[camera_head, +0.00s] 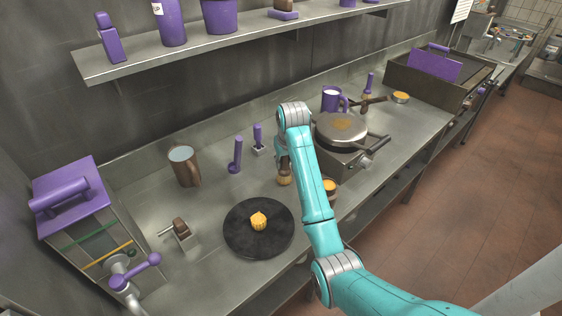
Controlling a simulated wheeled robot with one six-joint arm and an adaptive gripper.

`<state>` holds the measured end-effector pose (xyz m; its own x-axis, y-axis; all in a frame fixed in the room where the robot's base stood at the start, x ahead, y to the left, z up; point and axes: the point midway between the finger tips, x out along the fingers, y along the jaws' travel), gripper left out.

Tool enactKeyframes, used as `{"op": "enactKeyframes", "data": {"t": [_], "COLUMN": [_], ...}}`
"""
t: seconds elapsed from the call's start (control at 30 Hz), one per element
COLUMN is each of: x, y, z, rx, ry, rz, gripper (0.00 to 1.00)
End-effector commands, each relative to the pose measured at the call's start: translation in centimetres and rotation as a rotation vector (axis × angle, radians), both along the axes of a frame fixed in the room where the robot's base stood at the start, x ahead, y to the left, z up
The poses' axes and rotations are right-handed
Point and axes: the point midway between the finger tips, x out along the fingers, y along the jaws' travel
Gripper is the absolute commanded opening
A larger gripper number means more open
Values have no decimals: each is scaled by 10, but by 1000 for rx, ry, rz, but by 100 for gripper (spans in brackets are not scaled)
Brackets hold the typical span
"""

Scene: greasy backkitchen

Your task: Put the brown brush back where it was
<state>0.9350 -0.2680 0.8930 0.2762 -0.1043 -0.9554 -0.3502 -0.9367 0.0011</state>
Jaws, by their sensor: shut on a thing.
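The brown brush (284,180) is upright at the middle of the steel counter, with its lower end showing below my gripper. My gripper (283,163) points down and is shut on the brush; its fingers are small and partly hidden by my arm. I cannot tell whether the brush touches the counter or hangs just above it. The upper part of the brush is hidden in the gripper.
A round black board (236,244) with a yellow piece (258,221) lies front left. Purple-handled tools (236,158), a brown jug (187,170) and a round-plated cooker (338,150) stand nearby. An orange-topped tin (330,187) sits close right. A shelf (180,52) overhangs behind.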

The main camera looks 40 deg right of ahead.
Motion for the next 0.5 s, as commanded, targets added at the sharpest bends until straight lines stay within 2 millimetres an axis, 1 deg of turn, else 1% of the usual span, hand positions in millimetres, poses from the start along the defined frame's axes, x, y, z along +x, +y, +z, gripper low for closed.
{"op": "enactKeyframes", "data": {"t": [0.03, 0.1, 0.43, 0.47, 0.5], "x": [-3, -4, -4, -4, -4], "y": [0, -1, 0, 0, 0], "z": [-6, -9, -12, -12, -12], "rx": [1, 0, 0, 0, 0], "ry": [1, -2, -1, -1, -1], "rz": [-1, -1, -1, -1, -1], "gripper": [0, 0, 0, 30, 40]}}
